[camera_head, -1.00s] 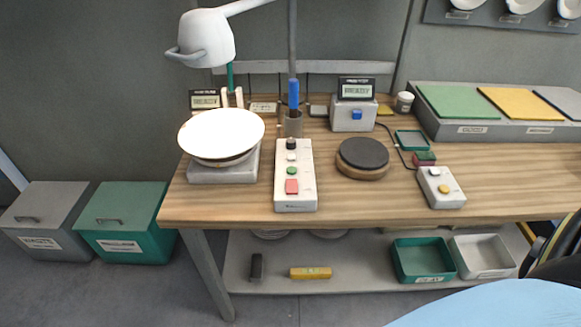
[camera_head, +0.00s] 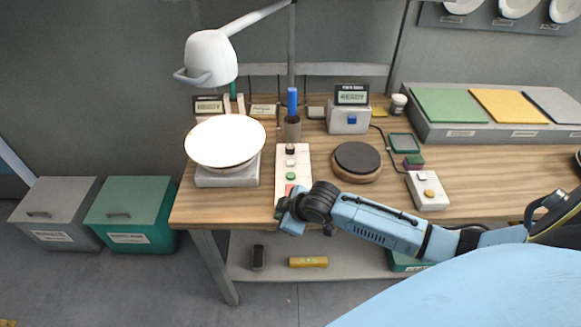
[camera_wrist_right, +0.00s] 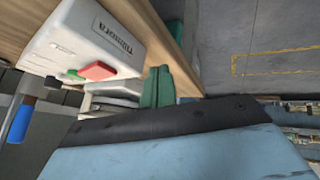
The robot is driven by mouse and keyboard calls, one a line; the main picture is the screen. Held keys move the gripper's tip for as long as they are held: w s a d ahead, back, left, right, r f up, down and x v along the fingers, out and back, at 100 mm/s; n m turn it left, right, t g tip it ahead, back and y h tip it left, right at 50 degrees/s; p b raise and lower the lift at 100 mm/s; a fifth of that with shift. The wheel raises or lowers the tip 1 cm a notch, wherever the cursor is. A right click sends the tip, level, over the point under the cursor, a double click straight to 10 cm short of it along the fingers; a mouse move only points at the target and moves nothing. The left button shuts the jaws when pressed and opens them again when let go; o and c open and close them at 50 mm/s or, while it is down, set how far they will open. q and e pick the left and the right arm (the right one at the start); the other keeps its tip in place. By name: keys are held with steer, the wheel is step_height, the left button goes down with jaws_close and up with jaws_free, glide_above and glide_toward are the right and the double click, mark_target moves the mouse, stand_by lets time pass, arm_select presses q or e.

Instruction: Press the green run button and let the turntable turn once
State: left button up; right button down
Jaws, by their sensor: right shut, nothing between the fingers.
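The white control box (camera_head: 307,160) lies on the table's front part, with a green button (camera_head: 291,176) and a red button (camera_head: 289,189); my right gripper partly covers its front end. In the right wrist view the box (camera_wrist_right: 75,35) shows its side, the red button (camera_wrist_right: 97,71) and a sliver of the green button (camera_wrist_right: 72,75). My right gripper (camera_head: 284,207) is shut and empty at the box's front end, short of the green button. Its green fingers (camera_wrist_right: 160,86) show in the wrist view. A black-topped round turntable (camera_head: 358,157) stands right of the box. My left gripper is out of view.
A second control box (camera_head: 428,190) is at right, beside my right arm. A display (camera_head: 352,96) reads READY. Green, yellow and grey pads lie at back right.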

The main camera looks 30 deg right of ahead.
steer(key=w+d+r+n+t+p, duration=0.1)
steer(key=w+d+r+n+t, duration=0.1)
steer(key=w+d+r, duration=0.8)
step_height(320, 180, up, 2)
steer(key=shift+r+h, duration=0.1)
steer(key=shift+h, duration=0.2)
steer(key=shift+d, duration=0.1)
steer(key=b, duration=0.8)
glide_above(294, 177)
step_height(294, 177, down, 8)
steer(key=shift+r, duration=0.1)
steer(key=shift+f, duration=0.5)
steer(key=shift+f, duration=0.15)
stand_by(0.5)
steer(key=shift+f, duration=0.3)
